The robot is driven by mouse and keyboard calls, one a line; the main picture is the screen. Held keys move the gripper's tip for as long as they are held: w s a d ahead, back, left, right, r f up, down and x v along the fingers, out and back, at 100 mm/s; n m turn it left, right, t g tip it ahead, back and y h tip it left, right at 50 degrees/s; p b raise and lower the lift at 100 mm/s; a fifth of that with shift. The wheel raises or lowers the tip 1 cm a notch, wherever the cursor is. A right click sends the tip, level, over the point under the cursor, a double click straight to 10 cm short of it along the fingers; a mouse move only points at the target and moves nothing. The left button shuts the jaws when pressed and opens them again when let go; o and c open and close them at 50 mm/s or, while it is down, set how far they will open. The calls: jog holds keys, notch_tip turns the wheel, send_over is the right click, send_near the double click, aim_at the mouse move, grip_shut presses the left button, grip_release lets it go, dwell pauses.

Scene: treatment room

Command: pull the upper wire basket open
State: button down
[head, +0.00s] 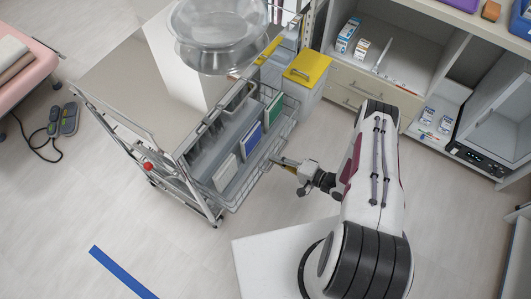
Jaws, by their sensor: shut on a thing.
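The upper wire basket (233,196) shows on the right side of a metal trolley. It juts out past the trolley's frame, so it stands at least partly open. It holds a grey bin with white, blue and green upright packs. My gripper (277,161) is at the basket's front rim, coming from the right. Its jaws are shut on the basket's front edge, though the grip itself is small in the view. A lower basket cannot be made out from this angle.
The trolley (125,75) has a steel top with clear bowls (218,35). A yellow-lidded bin (306,70) stands close behind the basket. Cabinets with boxes (348,35) line the back right. A blue floor stripe (122,271) lies front left. Floor left of my base is clear.

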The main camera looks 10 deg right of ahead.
jog(key=f+v, duration=0.2)
jog(key=v, duration=0.9)
jog(key=shift+f, duration=0.15)
jog(key=shift+s+d, duration=0.1)
jog(key=shift+d, duration=0.05)
jog(key=c, duration=2.5)
grip_release()
jog(key=shift+c, duration=0.2)
jog(key=shift+s+d, duration=0.1)
jog(key=shift+d, duration=0.05)
jog(key=v, duration=1.1)
jog(key=shift+s+d, duration=0.2)
jog(key=shift+s, duration=0.05)
